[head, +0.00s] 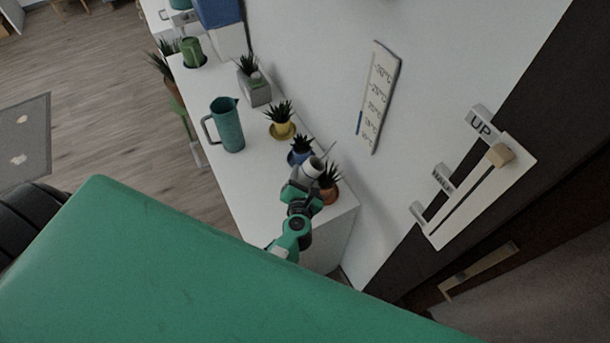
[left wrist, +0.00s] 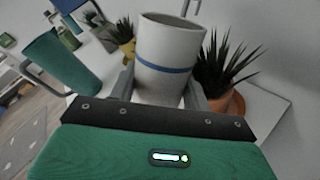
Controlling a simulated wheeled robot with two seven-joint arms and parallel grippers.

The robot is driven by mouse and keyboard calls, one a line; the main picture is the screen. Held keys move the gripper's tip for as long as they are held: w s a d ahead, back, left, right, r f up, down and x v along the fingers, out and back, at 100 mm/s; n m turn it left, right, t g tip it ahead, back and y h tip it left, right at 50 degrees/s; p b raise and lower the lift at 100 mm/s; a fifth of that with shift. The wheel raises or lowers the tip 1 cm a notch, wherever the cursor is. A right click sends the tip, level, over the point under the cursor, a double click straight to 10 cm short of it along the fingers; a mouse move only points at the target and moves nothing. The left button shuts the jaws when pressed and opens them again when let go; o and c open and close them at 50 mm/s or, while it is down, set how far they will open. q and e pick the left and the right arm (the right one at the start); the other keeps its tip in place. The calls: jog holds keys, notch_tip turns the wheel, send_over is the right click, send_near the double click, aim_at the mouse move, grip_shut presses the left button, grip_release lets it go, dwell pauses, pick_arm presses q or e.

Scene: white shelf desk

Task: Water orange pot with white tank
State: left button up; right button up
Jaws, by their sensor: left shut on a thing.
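My left gripper (head: 301,192) is shut on a white tank (head: 313,167). In the left wrist view the tank (left wrist: 168,62) is a white cup shape with a blue band, held between the two fingers (left wrist: 163,90). The orange pot (head: 329,194) with a spiky plant stands at the near end of the white desk, just right of the tank. It also shows in the left wrist view (left wrist: 232,104), right of the tank and partly hidden by the gripper. I cannot tell whether the tank touches the plant. My right gripper is not in view.
A blue pot (head: 300,156), a yellow pot (head: 282,131) and a grey pot (head: 258,93) line the wall side of the white desk (head: 240,187). A teal jug (head: 228,125) stands left of them. A thermometer (head: 378,98) and a lever panel (head: 478,190) are on the wall.

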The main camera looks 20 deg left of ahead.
pick_arm(q)
jog(key=shift+s+a+f+m+p, duration=0.1)
jog(key=shift+f+m+p, duration=0.3)
jog(key=shift+f, duration=0.1)
dwell(0.8)
jog(key=shift+a+f+m+g+y+p, duration=0.1)
jog(key=shift+f+m+g+y+p, duration=0.25)
jog(key=shift+g+p, duration=0.1)
dwell(0.7)
